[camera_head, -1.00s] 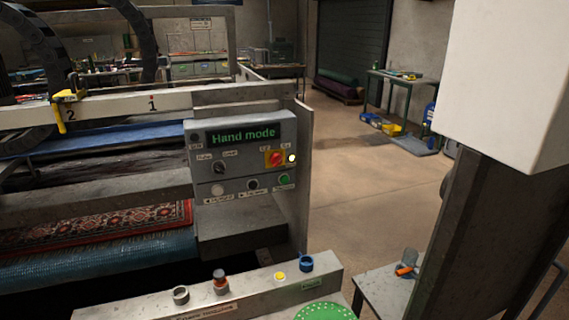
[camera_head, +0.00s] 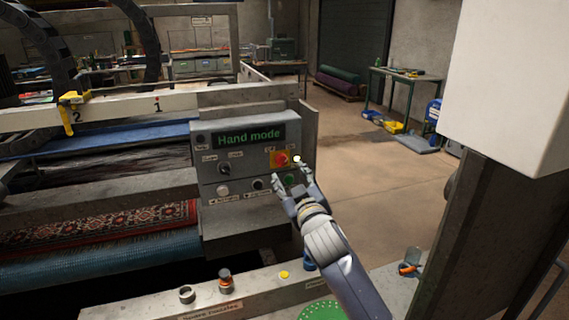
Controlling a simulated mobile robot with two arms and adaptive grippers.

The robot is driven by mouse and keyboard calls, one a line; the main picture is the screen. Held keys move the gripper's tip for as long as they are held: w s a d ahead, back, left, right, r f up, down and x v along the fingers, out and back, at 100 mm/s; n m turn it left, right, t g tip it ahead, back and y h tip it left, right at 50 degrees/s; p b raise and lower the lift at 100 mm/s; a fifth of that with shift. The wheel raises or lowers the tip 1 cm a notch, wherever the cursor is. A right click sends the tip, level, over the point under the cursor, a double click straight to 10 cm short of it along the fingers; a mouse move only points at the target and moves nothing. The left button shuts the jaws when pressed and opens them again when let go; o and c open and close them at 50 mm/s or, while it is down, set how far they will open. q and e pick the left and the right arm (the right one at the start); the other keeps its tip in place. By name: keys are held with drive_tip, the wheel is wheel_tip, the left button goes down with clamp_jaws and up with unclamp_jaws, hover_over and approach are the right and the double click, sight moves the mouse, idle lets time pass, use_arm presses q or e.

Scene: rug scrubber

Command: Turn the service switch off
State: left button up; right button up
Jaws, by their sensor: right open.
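The grey control panel (camera_head: 208,143) on the machine reads "Hand mode" on its green-lettered display (camera_head: 248,136). A red switch knob on a yellow plate (camera_head: 281,159) sits at its right side, with a lit white lamp (camera_head: 297,159) beside it. A dark selector knob (camera_head: 224,168) is at the panel's left. The small labels are too blurred to tell which is the service switch. My right gripper (camera_head: 291,175) is open and empty in front of the panel's lower right, just below the red knob, with a green button (camera_head: 290,179) between its fingers. My left gripper is out of view.
A front ledge (camera_head: 255,291) carries a grey ring (camera_head: 187,294), an orange-and-grey part (camera_head: 225,280) and a yellow button (camera_head: 284,275). A patterned rug (camera_head: 100,226) lies in the machine at left. A white box (camera_head: 505,80) fills the upper right. Floor right of the panel is clear.

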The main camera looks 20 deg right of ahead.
sight(283, 163)
drive_tip(key=w+p, duration=0.2)
drive_tip(key=w, duration=0.6)
drive_tip(key=shift+w+d, duration=0.1)
drive_tip(key=shift+w, duration=0.05)
drive_tip(key=shift+c, duration=0.3)
drive_tip(key=c, duration=1)
